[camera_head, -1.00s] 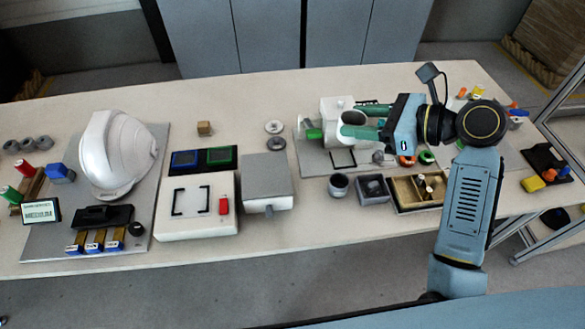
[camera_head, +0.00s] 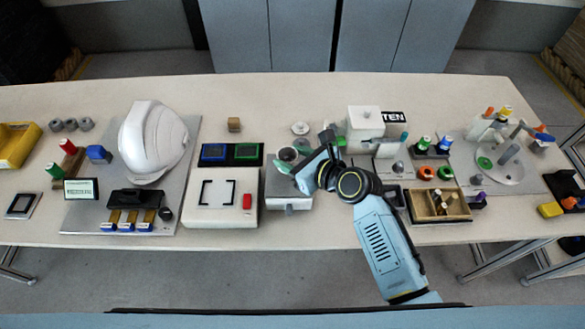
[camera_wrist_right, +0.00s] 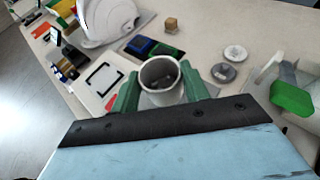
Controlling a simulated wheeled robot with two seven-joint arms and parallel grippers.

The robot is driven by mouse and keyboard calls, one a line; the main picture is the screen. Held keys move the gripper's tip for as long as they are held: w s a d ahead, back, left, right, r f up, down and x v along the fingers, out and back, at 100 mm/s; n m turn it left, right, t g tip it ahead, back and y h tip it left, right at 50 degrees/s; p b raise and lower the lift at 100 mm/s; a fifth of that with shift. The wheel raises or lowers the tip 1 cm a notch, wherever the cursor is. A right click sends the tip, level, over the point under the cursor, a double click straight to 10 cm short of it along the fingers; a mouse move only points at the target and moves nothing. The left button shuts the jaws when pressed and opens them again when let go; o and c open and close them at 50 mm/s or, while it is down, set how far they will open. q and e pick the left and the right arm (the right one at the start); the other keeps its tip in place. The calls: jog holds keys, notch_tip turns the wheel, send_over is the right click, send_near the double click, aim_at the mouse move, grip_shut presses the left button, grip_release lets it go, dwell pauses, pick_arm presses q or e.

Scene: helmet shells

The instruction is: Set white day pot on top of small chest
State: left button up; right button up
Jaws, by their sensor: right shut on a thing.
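The white day pot (camera_head: 288,154) is an open-topped cup with dark contents. It shows in the right wrist view (camera_wrist_right: 160,72) between two green fingers. My right gripper (camera_head: 291,163) is shut on it and holds it upright. In the head view the pot is at the back part of the small chest (camera_head: 289,202), a grey flat-topped box with a knob in front. My gripper and arm cover part of the chest top. I cannot tell whether the pot touches the top. My left gripper is not in view.
A white box with a bracket mark and red switch (camera_head: 222,208) stands left of the chest. Blue and green trays (camera_head: 231,154) lie behind it. Grey discs (camera_head: 300,129) lie behind the pot.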

jog(key=shift+f+b, duration=0.65)
jog(key=shift+f, duration=1.2)
jog(key=shift+f, duration=0.15)
jog(key=o, duration=1)
jog(key=shift+c, duration=0.2)
jog(key=shift+s+d+r, duration=0.1)
jog(key=shift+d+r, duration=0.1)
jog(key=shift+r, duration=0.05)
jog(key=p+v, duration=0.2)
jog(key=v, duration=0.9)
jog(key=shift+s, duration=0.3)
jog(key=shift+d, duration=0.2)
